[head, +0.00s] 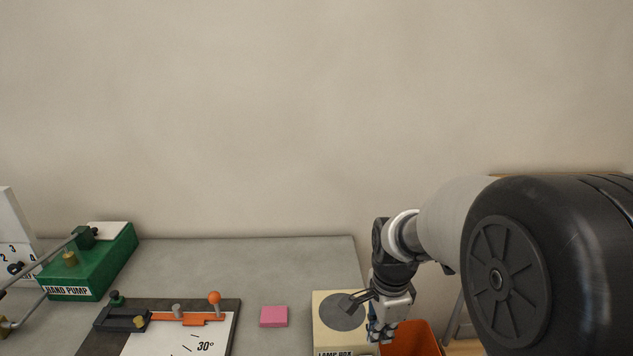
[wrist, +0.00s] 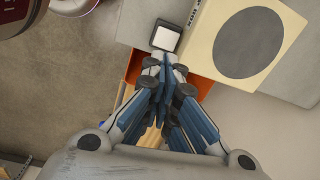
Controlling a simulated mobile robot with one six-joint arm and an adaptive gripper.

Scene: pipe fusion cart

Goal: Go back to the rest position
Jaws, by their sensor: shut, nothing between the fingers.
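My gripper (head: 381,330) hangs pointing down at the right side of the cart top, beside the lamp box (head: 328,341) and above the orange bin (head: 412,340). In the wrist view my gripper (wrist: 166,72) has its blue-padded fingers together at the tips, with nothing between them. The cream lamp box with its grey disc shows at the upper right of the wrist view (wrist: 205,62). The orange bin (wrist: 133,68) is partly hidden behind the fingers there.
A green hand pump (head: 95,265) stands at the left of the grey cart top (head: 270,262). A plate marked 30° (head: 165,343) with an orange-knobbed lever (head: 214,298) lies at the front. A pink block (head: 273,316) sits between plate and lamp box. The back of the top is clear.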

